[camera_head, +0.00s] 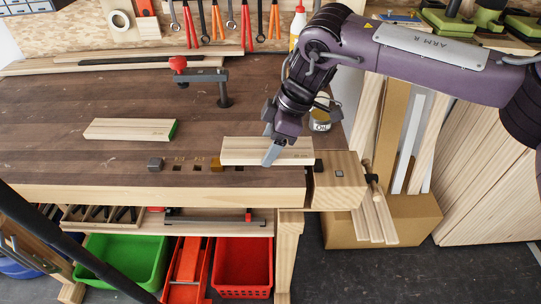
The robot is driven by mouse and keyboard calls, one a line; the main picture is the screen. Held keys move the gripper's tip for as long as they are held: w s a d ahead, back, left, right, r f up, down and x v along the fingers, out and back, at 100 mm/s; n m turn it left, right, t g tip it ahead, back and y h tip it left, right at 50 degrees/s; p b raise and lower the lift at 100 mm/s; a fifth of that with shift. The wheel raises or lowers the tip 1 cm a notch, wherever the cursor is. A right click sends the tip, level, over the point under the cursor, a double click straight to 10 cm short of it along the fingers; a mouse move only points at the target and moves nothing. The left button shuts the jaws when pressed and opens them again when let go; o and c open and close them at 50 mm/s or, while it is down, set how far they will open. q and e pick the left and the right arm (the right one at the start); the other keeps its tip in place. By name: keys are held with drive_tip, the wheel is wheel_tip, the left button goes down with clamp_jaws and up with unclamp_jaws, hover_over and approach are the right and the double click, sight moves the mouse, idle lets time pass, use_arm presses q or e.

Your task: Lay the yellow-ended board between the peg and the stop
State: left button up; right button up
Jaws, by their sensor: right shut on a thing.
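My right gripper (270,152) is shut on a pale wooden board (240,150) near the bench's front edge. A small ochre-yellow patch (216,164) shows at the board's lower left corner; I cannot tell whether it is the board's end or a separate piece. A grey peg (155,164) stands to the left, apart from the board. A dark block (318,165) is close by the board's right end, and a small grey stop (339,173) sits on the wooden vise block. Whether the board touches the bench is unclear. My left gripper is out of view.
A green-ended board (125,129) lies at the left on the bench (60,150). A red-handled clamp (222,90) stands at the back, and a can (320,118) behind my right gripper. Green (130,258) and red bins (243,262) are below. The bench's middle is clear.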

sight(271, 168)
wheel_tip(271, 168, down, 4)
drive_tip(key=shift+s+r, duration=0.1)
drive_tip(key=shift+r, duration=0.15)
drive_tip(key=shift+f, duration=0.45)
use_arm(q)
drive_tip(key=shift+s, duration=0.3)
use_arm(e)
drive_tip(key=o, duration=1.1)
drive_tip(key=shift+f, duration=0.15)
drive_tip(key=shift+c, duration=0.2)
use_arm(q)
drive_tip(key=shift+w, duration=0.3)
use_arm(e)
drive_tip(key=shift+r, duration=0.25)
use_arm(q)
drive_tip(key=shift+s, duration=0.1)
use_arm(e)
drive_tip(key=v, duration=1.2)
